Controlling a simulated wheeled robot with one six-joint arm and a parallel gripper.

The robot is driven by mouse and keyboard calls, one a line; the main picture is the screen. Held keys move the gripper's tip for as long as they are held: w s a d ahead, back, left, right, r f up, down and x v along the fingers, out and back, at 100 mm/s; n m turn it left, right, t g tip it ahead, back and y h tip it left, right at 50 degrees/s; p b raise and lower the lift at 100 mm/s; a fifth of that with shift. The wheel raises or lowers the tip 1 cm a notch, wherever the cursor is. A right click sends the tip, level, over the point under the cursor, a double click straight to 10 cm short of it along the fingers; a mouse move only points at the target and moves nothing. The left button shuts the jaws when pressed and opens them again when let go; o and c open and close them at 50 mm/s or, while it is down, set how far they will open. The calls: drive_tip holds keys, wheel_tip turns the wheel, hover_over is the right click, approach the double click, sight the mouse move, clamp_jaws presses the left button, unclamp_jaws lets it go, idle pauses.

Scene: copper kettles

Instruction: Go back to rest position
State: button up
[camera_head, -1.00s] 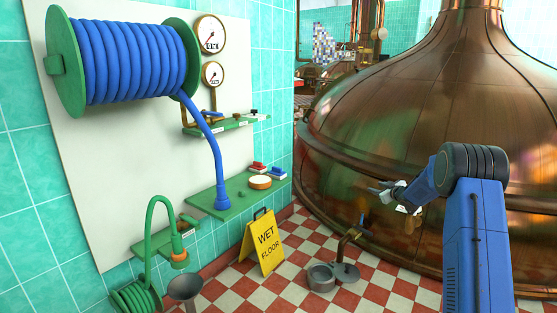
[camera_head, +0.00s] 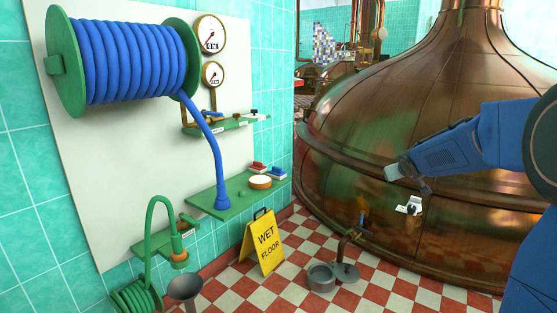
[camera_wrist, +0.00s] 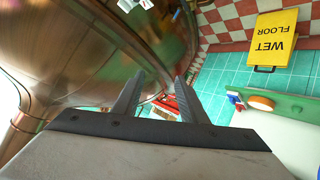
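My gripper (camera_wrist: 159,76) shows in the wrist view with its two dark fingers spread apart and nothing between them. In the head view my blue arm reaches in from the right edge, in front of the large copper kettle (camera_head: 340,125), and my gripper (camera_head: 396,172) is at its left end. The fingers are too small to make out clearly there. The kettle also fills the left of the wrist view (camera_wrist: 75,60).
A yellow wet floor sign (camera_head: 265,243) stands on the checkered floor. A metal pot (camera_head: 321,277) sits beside the kettle's tap. A blue hose reel (camera_head: 130,60), gauges (camera_head: 211,34) and a green shelf (camera_head: 200,200) are on the left wall. A grey funnel (camera_head: 185,287) stands below.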

drive_tip(key=s+a+m+g, duration=0.1)
drive_tip(key=s+a, duration=0.2)
drive_tip(key=s, duration=0.9)
drive_tip(key=s+a+m+g, duration=0.1)
drive_tip(key=s+a+g, duration=0.15)
drive_tip(key=s, duration=0.85)
drive_tip(key=s+a+f+g+y, duration=0.1)
drive_tip(key=s+a+f, duration=0.1)
drive_tip(key=s, duration=0.7)
drive_tip(key=s+a+f+g, duration=0.1)
drive_tip(key=s+a+f, duration=0.2)
drive_tip(key=s, duration=0.7)
drive_tip(key=s+a+f+g+y, duration=0.1)
drive_tip(key=s+a+f, duration=0.2)
drive_tip(key=s, duration=0.6)
drive_tip(key=shift+s+a+f+y, duration=0.25)
drive_tip(key=shift+f+y, duration=0.05)
drive_tip(key=shift+f, duration=0.3)
drive_tip(key=shift+o, duration=0.2)
